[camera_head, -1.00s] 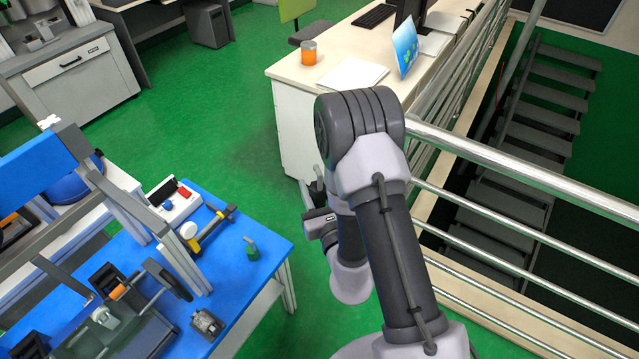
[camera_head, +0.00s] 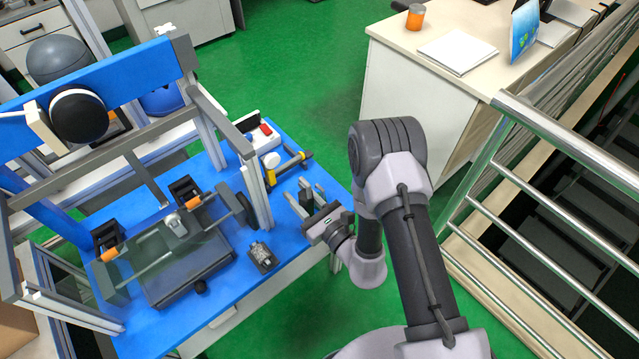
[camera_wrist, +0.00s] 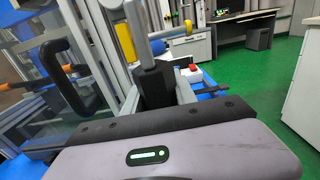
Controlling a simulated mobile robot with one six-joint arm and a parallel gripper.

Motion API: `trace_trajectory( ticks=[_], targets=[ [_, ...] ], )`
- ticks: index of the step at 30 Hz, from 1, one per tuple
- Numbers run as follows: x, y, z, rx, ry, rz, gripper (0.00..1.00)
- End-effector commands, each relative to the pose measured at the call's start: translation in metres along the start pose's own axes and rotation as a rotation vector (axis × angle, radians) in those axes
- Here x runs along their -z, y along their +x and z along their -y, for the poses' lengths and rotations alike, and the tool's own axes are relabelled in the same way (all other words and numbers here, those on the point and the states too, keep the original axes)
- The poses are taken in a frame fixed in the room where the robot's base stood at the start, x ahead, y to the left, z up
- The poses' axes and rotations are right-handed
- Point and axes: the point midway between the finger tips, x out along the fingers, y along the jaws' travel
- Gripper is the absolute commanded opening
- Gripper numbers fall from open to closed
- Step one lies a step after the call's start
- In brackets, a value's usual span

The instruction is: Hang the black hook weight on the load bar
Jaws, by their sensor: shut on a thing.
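The black hook weight (camera_wrist: 155,84) stands upright in the middle of the wrist view, with a grey metal hook rising from its dark body. My gripper (camera_head: 306,198) is shut on it at the right part of the blue table; the weight shows as a small dark block (camera_head: 306,194) between the fingers in the head view. I cannot tell whether its base touches the table.
A grey metal block (camera_head: 262,256) and a yellow-and-black tool (camera_head: 284,170) lie on the blue table (camera_head: 225,295). A white box with a red button (camera_head: 264,138) stands behind. Grey frame posts (camera_head: 258,195) rise left of my gripper. Metal railings (camera_head: 560,145) are at the right.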

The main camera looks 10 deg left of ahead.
Motion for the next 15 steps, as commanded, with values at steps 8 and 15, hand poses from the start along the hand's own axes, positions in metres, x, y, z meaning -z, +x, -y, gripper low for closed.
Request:
trace_trajectory(
  ticks=[8, 15],
  targets=[
    [-0.003, 0.020, -0.001, -0.005, -0.003, 0.004, 0.00],
    [-0.002, 0.043, -0.001, -0.004, -0.003, 0.004, 0.00]
  ],
)
